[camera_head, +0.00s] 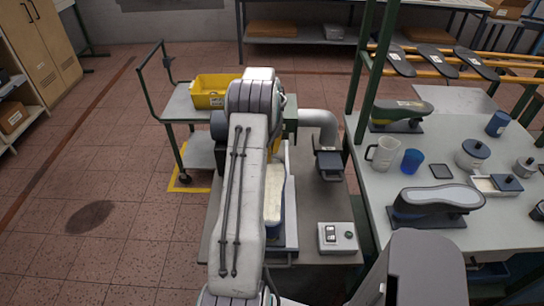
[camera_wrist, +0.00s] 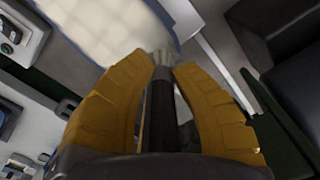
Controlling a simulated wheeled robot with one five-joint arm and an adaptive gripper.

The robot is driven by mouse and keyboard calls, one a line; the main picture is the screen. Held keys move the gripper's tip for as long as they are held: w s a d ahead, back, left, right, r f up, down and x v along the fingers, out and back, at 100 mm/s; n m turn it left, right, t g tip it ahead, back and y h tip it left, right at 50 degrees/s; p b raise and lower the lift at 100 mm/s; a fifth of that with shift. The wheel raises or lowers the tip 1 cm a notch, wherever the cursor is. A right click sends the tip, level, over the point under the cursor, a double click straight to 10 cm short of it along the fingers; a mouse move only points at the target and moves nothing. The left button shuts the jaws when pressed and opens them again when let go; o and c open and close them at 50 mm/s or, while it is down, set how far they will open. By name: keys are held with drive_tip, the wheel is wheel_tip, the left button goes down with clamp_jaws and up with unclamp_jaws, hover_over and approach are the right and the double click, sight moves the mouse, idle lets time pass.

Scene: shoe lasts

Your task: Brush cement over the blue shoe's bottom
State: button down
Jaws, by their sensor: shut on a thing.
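The blue shoe (camera_head: 273,206) lies bottom up on a bench in the head view, partly hidden by my arm. Its pale cream bottom shows at the top left of the wrist view (camera_wrist: 105,28). My gripper (camera_wrist: 162,78), with its yellow fingers, is shut on the dark handle of a brush (camera_wrist: 160,112). The brush's pale bristles point at the edge of the shoe's bottom; I cannot tell whether they touch it.
A control box (camera_head: 340,238) and a grey duct (camera_head: 318,122) stand right of the shoe. A cart with a yellow bin (camera_head: 211,91) stands behind; the left floor is clear.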

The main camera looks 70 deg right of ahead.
drive_tip(key=shift+s+a+b, duration=0.4)
drive_tip(key=shift+s+a, duration=0.2)
drive_tip(key=shift+s+a+f+b, duration=0.1)
drive_tip(key=shift+s+a+b, duration=0.3)
drive_tip(key=shift+a+b, duration=0.65)
drive_tip(key=shift+s+a+f+b, duration=0.1)
drive_tip(key=shift+s+a+b, duration=0.3)
drive_tip(key=shift+a+b, duration=0.65)
drive_tip(key=shift+s+a+b, duration=0.4)
drive_tip(key=shift+a+b, duration=0.2)
drive_tip(key=shift+a, duration=0.85)
drive_tip(key=shift+s+a+b, duration=0.35)
drive_tip(key=shift+a+b, duration=0.25)
drive_tip(key=shift+a, duration=0.5)
drive_tip(key=shift+s+a+b, duration=0.35)
drive_tip(key=shift+a+b, duration=0.2)
drive_tip(key=shift+a, duration=0.5)
drive_tip(key=shift+s+a+b, duration=0.35)
drive_tip(key=shift+a+b, duration=0.25)
drive_tip(key=shift+a, duration=0.5)
drive_tip(key=shift+s+a+b, duration=0.25)
drive_tip(key=shift+a+b, duration=0.05)
drive_tip(key=shift+a, duration=0.5)
drive_tip(key=shift+s+a+b, duration=0.3)
drive_tip(key=shift+a+b, duration=0.05)
drive_tip(key=shift+a, duration=0.5)
drive_tip(key=shift+s+a+b, duration=0.25)
drive_tip(key=shift+a+b, duration=0.05)
drive_tip(key=shift+a, duration=0.5)
